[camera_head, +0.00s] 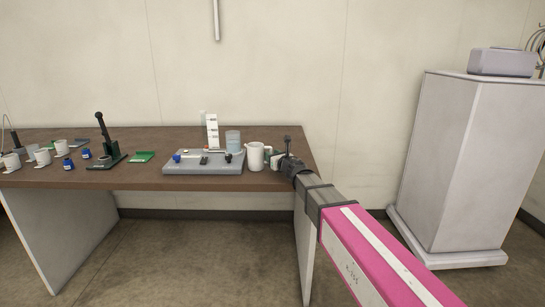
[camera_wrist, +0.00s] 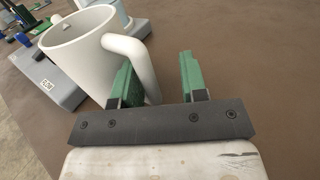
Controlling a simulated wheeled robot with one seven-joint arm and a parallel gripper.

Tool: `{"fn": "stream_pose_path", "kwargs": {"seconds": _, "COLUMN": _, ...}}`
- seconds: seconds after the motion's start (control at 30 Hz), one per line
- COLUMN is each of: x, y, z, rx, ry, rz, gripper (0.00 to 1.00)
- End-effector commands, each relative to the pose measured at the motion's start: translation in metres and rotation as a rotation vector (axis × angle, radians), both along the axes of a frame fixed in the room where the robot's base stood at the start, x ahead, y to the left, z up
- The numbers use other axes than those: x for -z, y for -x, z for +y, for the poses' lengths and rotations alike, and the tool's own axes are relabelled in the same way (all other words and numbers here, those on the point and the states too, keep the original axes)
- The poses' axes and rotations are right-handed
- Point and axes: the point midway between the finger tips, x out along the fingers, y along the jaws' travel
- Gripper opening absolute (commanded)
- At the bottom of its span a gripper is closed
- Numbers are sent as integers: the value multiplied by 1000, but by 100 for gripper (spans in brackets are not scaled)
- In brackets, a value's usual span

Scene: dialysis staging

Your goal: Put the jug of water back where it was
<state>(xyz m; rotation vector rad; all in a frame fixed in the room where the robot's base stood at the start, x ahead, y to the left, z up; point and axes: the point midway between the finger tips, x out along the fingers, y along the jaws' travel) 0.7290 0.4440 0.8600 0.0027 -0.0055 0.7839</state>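A white jug (camera_head: 256,157) with a handle stands upright near the right end of the brown table, just right of the grey tray. In the wrist view the jug (camera_wrist: 75,52) is at upper left, its handle towards my gripper. My gripper (camera_head: 279,159) is at the table's right end, beside the jug on its handle side. In the wrist view the gripper (camera_wrist: 160,75) has its two green fingers apart. The handle passes behind the left finger and its lower part shows in the gap; I cannot tell whether they touch. The jug's water level is not visible.
The grey tray (camera_head: 190,169) holds a clear bluish container (camera_head: 233,142), a white upright piece (camera_head: 212,132) and small parts. A black-handled press (camera_head: 104,138), cups and blue jars stand further left on the table (camera_head: 140,181). A white cabinet (camera_head: 449,160) stands at right.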

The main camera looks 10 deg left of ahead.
Motion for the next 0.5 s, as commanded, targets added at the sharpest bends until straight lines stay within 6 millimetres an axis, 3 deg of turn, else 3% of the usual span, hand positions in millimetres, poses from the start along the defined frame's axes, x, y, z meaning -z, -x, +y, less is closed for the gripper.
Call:
{"fn": "stream_pose_path", "kwargs": {"seconds": 0.3, "x": -2, "y": 0, "z": 0, "rx": 0, "ry": -1, "rz": 0, "gripper": 40}}
{"fn": "stream_pose_path", "kwargs": {"seconds": 0.5, "x": -2, "y": 15, "z": -14, "rx": 0, "ry": -1, "rz": 1, "gripper": 40}}
